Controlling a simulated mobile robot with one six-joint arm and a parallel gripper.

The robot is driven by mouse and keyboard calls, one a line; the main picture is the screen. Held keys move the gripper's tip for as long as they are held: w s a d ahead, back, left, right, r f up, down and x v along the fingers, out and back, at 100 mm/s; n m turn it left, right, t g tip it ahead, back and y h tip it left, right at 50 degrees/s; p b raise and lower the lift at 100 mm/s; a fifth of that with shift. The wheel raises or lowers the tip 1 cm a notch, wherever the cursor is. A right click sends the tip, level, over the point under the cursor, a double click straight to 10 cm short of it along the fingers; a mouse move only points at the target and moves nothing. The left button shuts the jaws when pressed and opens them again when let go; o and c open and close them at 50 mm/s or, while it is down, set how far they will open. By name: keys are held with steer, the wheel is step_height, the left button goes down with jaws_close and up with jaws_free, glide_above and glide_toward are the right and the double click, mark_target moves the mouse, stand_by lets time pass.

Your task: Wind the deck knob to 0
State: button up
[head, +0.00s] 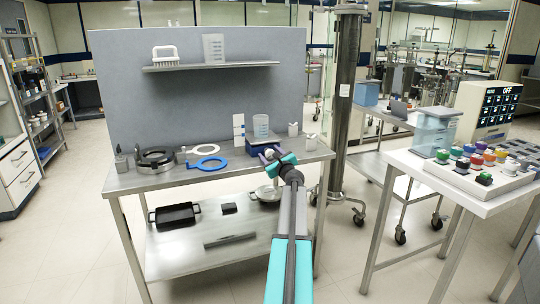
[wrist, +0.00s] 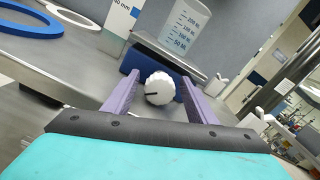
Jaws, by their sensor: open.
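The knob (wrist: 159,88) is a white, scalloped dial with a dark pointer line, on the front of a blue device. In the wrist view its line points left. My gripper (wrist: 158,98) is open, with one purple finger on each side of the knob; I cannot tell whether either touches it. The blue device (wrist: 135,62) carries a clear beaker (wrist: 180,35) with volume marks. In the head view my gripper (head: 271,157) is at the front of the blue device (head: 254,150), and the knob is small and partly hidden there. No scale digits are readable around the knob.
Blue ring (head: 208,163) and white ring (head: 206,149) lie left on the steel bench (head: 165,180), beside a dark round fixture (head: 155,158). A white marked block (head: 239,128) and a small white container (head: 310,142) flank the device. A side table (head: 480,190) holds colored knobs.

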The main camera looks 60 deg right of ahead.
steer(key=shift+s+a, duration=0.1)
steer(key=v, duration=1.3)
steer(key=shift+a, duration=0.2)
steer(key=shift+s, duration=0.2)
steer(key=m+p, duration=0.3)
steer(key=p, duration=0.3)
steer(key=m+p, duration=0.3)
steer(key=p, duration=0.4)
steer(key=shift+w+d+f+p, duration=0.1)
steer(key=shift+d+f+p, duration=0.1)
steer(key=shift+p, duration=0.1)
stand_by(0.5)
